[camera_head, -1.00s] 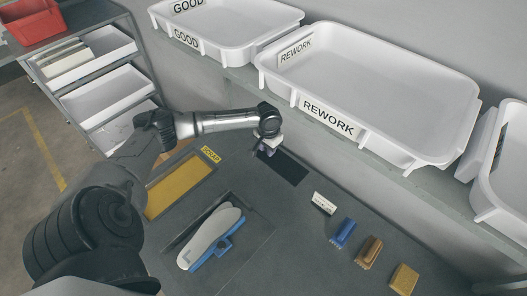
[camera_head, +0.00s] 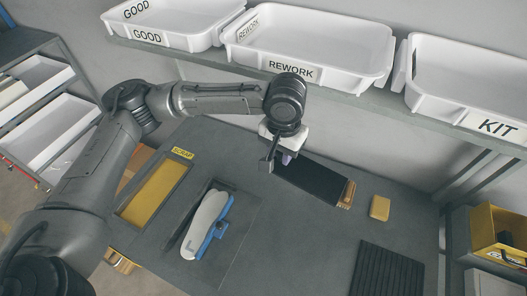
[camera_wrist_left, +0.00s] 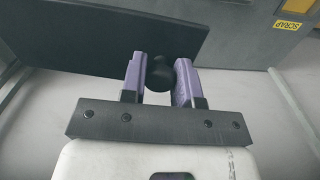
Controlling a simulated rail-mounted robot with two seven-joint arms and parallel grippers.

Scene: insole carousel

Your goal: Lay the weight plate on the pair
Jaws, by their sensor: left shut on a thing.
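My left gripper (camera_head: 283,158) is over the bench in the middle of the head view. In the left wrist view its purple fingers (camera_wrist_left: 161,80) are shut on a round black knob (camera_wrist_left: 184,74). The dark flat weight plate (camera_head: 312,182) shows just right of and below the gripper; it also shows in the left wrist view (camera_wrist_left: 90,40). The join between knob and plate is hidden. The pair, pale insoles (camera_head: 205,222) with a blue clamp (camera_head: 213,243) along the right side, lies in a dark recess left of and nearer than the gripper. My right gripper is not in view.
A yellow-floored SCRAP tray (camera_head: 153,196) lies left of the pair. A yellow block (camera_head: 380,207), a brown brush (camera_head: 347,195) and a black ribbed mat (camera_head: 387,268) are at right. White GOOD, REWORK (camera_head: 310,45) and KIT (camera_head: 455,90) bins stand on the shelf behind.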

